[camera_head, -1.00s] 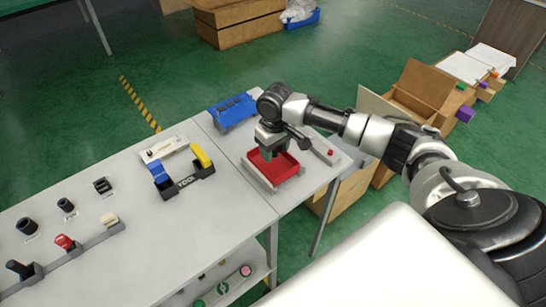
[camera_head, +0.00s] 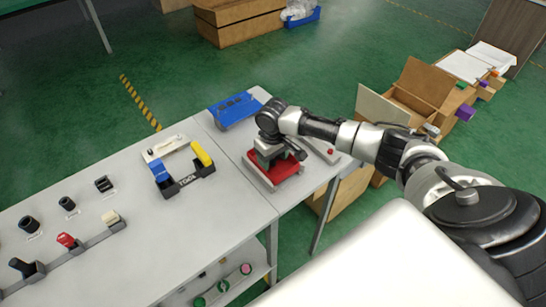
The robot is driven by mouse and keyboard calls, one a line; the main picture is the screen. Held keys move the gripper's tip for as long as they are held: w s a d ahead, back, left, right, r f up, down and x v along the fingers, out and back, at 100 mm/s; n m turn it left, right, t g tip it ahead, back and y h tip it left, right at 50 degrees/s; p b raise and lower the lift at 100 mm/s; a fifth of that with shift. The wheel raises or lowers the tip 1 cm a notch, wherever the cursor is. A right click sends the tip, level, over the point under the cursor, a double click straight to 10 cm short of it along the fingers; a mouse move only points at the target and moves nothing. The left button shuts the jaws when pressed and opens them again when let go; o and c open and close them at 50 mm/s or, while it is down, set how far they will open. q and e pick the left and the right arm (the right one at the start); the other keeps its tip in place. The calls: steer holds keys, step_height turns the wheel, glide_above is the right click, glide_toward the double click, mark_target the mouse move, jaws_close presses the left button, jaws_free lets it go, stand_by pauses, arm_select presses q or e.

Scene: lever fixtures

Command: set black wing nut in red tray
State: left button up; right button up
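The red tray (camera_head: 286,171) sits in a pale holder on the right end of the grey table. My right gripper (camera_head: 268,160) is low over the tray, pointing down, and covers much of its inside. Its fingers are too small and too hidden to tell whether they are open or shut. I cannot make out a black wing nut; anything in the gripper or inside the tray is hidden. My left gripper is not in view.
A blue tray (camera_head: 236,110) lies behind the red tray. A black rack (camera_head: 186,181) with blue and yellow pieces stands to its left. Black knobs and a red lever (camera_head: 67,240) are farther left. Open cardboard boxes (camera_head: 422,90) stand beyond the table's right side.

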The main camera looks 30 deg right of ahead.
mark_target(273, 161)
step_height(273, 161, up, 12)
steer(key=b, duration=0.1)
steer(key=shift+r, duration=0.2)
stand_by(0.3)
stand_by(0.4)
